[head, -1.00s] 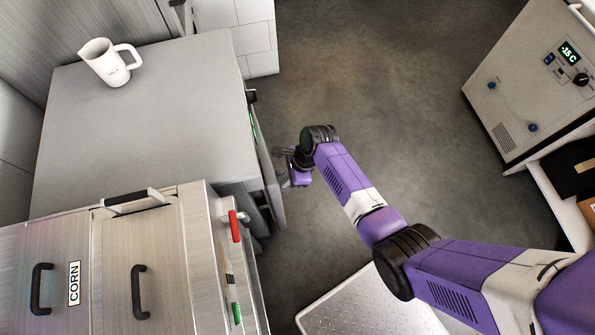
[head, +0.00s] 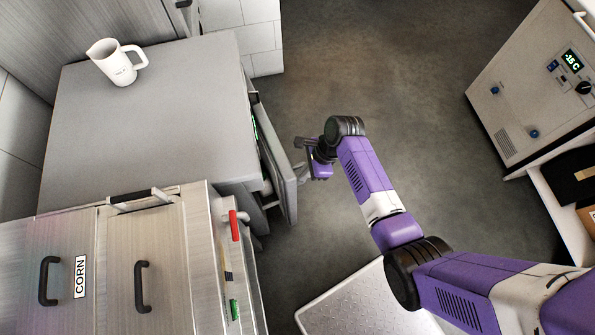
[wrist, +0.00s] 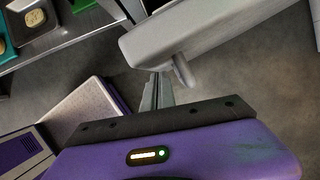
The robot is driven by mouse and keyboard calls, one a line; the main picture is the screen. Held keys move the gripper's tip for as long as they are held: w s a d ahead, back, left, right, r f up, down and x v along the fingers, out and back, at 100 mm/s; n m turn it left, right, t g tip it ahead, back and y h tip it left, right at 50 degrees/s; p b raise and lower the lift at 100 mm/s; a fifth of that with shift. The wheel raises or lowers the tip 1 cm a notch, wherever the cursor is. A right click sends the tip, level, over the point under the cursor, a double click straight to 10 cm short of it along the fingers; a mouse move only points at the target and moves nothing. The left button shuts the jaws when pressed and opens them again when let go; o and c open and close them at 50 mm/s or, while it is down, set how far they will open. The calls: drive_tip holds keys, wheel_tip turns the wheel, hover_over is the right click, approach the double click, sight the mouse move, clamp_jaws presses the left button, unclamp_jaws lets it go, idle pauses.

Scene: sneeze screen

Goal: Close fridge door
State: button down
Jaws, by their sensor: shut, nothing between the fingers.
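The fridge door (head: 280,165) is a grey panel under the right side of the counter. It stands ajar, with a dark wedge-shaped gap between it and the fridge body. In the wrist view, the pale door (wrist: 215,35) crosses the upper right, with a short peg-like part sticking out below it. My gripper (head: 302,156) is just right of the door's outer face, on the floor side. Its fingers (wrist: 157,92) are shut and empty, close to the door's lower edge in the wrist view. Whether they touch the door I cannot tell.
The grey counter (head: 150,120) carries a white jug (head: 117,62). A steel cabinet labelled CORN (head: 115,265) stands at the front left. A machine with a display (head: 535,90) is at the right. A pale textured platform (head: 365,305) lies below my arm. Open floor stretches beyond my gripper.

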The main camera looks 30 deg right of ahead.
drive_tip(key=w+v, duration=0.1)
drive_tip(key=v, duration=0.3)
drive_tip(key=n+t+y+b, duration=0.1)
drive_tip(key=n+t+b, duration=0.25)
drive_tip(key=n, duration=1.85)
approach(300, 164)
drive_tip(key=w+a+f, duration=0.2)
drive_tip(key=w+a+f+p, duration=0.1)
drive_tip(key=w+a+f, duration=0.1)
drive_tip(key=shift+w+a+f, duration=0.1)
drive_tip(key=shift+w+f, duration=0.1)
drive_tip(key=shift+f, duration=0.1)
drive_tip(key=shift+a+p, duration=0.3)
drive_tip(key=shift+a, duration=0.1)
